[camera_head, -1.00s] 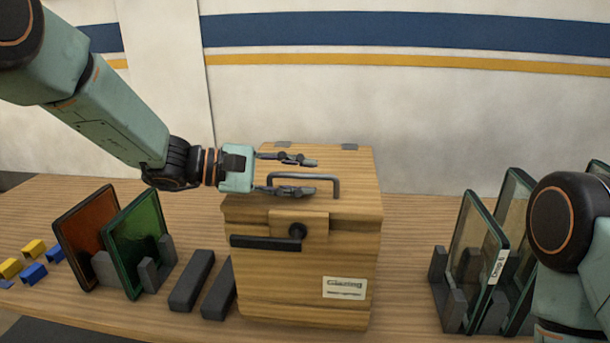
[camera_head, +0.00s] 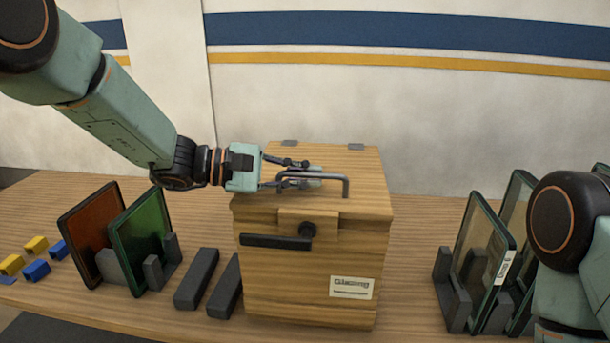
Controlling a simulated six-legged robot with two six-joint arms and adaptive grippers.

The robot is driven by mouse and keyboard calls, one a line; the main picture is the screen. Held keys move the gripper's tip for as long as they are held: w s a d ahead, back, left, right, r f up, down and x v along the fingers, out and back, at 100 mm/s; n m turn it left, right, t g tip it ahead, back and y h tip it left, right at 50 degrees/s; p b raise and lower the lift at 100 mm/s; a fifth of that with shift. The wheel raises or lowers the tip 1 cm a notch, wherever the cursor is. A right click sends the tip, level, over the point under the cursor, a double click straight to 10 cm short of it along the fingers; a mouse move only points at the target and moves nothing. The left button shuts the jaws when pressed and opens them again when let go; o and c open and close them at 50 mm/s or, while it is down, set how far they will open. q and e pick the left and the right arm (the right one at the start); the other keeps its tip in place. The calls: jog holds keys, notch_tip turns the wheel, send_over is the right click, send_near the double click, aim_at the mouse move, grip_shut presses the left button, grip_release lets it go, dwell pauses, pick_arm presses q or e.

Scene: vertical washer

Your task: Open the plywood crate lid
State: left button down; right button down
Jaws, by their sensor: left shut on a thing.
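The plywood crate (camera_head: 310,270) stands on the bench in the middle of the view. Its lid (camera_head: 368,190) is down flat on top, with two grey hinges along the back edge. A dark bar handle (camera_head: 345,184) is fixed on the lid. My left gripper (camera_head: 301,175) comes in level from the left and is shut on the handle near its left part, which the fingers partly hide.
Orange (camera_head: 88,230) and green (camera_head: 140,240) glass panes stand in grey holders at left. Two dark bars (camera_head: 196,278) lie close to the crate's left side. Small yellow and blue blocks (camera_head: 36,270) lie far left. Clear panes (camera_head: 480,260) stand in a rack at right.

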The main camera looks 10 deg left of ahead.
dwell(0.4)
pick_arm(q)
jog(key=shift+w+r+p, duration=0.15)
jog(key=shift+r+p, duration=0.05)
jog(key=shift+r, duration=0.5)
jog(key=shift+w+r+p, duration=0.15)
jog(key=shift+r+p, duration=0.05)
jog(key=shift+r, duration=0.5)
jog(key=w+r+n+g+p, duration=0.2)
jog(key=w+r+p, duration=0.5)
jog(key=r+p, duration=0.5)
jog(key=shift+w+n+y+p, duration=0.3)
jog(key=shift+n+p, duration=0.2)
jog(key=shift+p, duration=0.4)
jog(key=shift+r, duration=0.1)
